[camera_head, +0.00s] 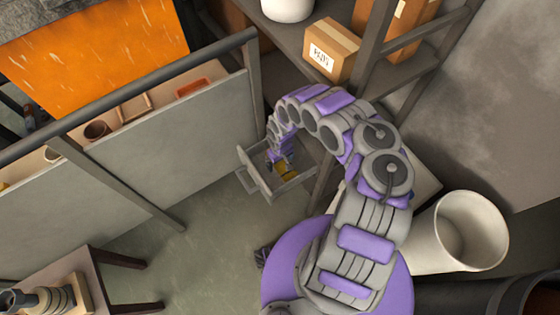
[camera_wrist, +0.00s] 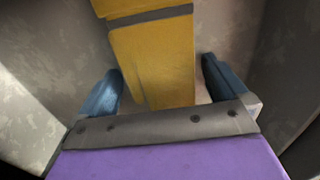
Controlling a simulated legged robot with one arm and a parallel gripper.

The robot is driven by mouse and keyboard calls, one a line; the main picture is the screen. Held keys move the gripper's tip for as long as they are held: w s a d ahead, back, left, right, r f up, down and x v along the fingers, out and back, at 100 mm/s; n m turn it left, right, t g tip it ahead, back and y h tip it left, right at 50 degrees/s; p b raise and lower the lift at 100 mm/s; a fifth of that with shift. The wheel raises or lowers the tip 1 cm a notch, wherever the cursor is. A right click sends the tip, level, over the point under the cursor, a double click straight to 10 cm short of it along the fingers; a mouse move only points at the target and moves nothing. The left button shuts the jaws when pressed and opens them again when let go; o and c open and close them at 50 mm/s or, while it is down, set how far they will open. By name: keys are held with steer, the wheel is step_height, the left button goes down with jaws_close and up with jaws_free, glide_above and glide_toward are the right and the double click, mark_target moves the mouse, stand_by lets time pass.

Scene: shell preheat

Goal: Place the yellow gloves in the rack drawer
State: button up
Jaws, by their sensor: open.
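The rack drawer (camera_head: 254,173) is pulled open, low at the base of the shelving rack. The yellow gloves (camera_head: 284,174) are inside it, partly hidden by my arm. In the wrist view the gloves (camera_wrist: 152,62) show as a yellow shape with a grey band across it. My gripper (camera_head: 280,163) reaches down into the drawer. In the wrist view my gripper (camera_wrist: 160,85) is open, with one blue finger on each side of the gloves' near end. Gaps show beside the gloves. Grey drawer walls (camera_wrist: 62,45) surround them.
A grey partition (camera_head: 150,150) with a rail stands left of the drawer. The rack holds a cardboard box (camera_head: 331,48) on its shelf. A white bin (camera_head: 460,235) stands at right, and a small table (camera_head: 85,270) at lower left. Floor before the drawer is clear.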

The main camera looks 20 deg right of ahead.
steer(key=shift+r, duration=0.1)
step_height(320, 180, up, 12)
steer(key=p, duration=0.7)
stand_by(0.4)
